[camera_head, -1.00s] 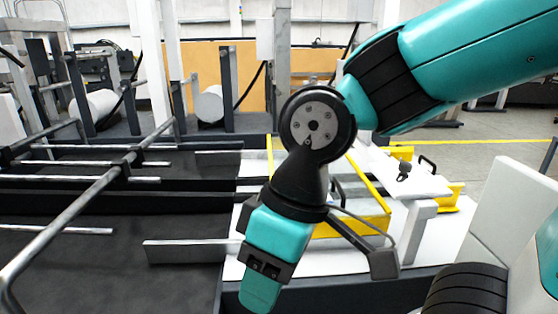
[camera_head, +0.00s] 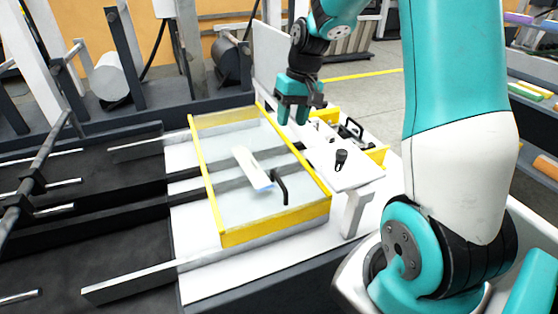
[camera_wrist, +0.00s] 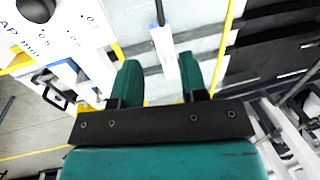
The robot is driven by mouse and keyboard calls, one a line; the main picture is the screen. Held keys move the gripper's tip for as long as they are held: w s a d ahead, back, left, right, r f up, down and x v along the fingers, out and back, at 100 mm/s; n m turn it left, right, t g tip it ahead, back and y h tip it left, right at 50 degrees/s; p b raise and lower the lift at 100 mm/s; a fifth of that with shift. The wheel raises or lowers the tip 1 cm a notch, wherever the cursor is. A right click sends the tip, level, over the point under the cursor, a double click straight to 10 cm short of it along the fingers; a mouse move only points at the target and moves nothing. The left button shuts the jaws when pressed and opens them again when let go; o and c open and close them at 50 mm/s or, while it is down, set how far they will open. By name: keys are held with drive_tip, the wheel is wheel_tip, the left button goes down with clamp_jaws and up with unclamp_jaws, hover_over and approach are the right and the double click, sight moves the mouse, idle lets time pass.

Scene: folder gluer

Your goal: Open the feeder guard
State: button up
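The feeder guard (camera_head: 277,229) is a clear panel in a yellow frame, lying flat and closed-looking over the white feeder bed in the head view. A black handle (camera_head: 281,186) stands on its near right part. My gripper (camera_head: 292,120) hangs above the far right side of the guard, apart from the handle. In the wrist view my gripper (camera_wrist: 160,76) has its two teal fingers apart with nothing held between them. The guard's yellow edge (camera_wrist: 226,35) and clear panel show beyond the fingers. A dark bar at the top of the wrist view may be the handle.
A white plate with a black knob (camera_head: 341,157) stands right of the guard. A second small yellow-framed guard with a black handle (camera_head: 351,128) lies behind it. Grey rails and dark belts (camera_head: 90,235) fill the left. A post (camera_head: 188,45) rises behind.

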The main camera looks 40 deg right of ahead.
sight(279, 178)
drive_tip(key=a+f+p, duration=0.1)
drive_tip(key=f, duration=0.4)
drive_tip(key=a+f+p, duration=0.1)
drive_tip(key=f, duration=0.5)
drive_tip(key=w+a+f+p, duration=0.1)
drive_tip(key=f, duration=0.5)
drive_tip(key=shift+c, duration=0.5)
clamp_jaws()
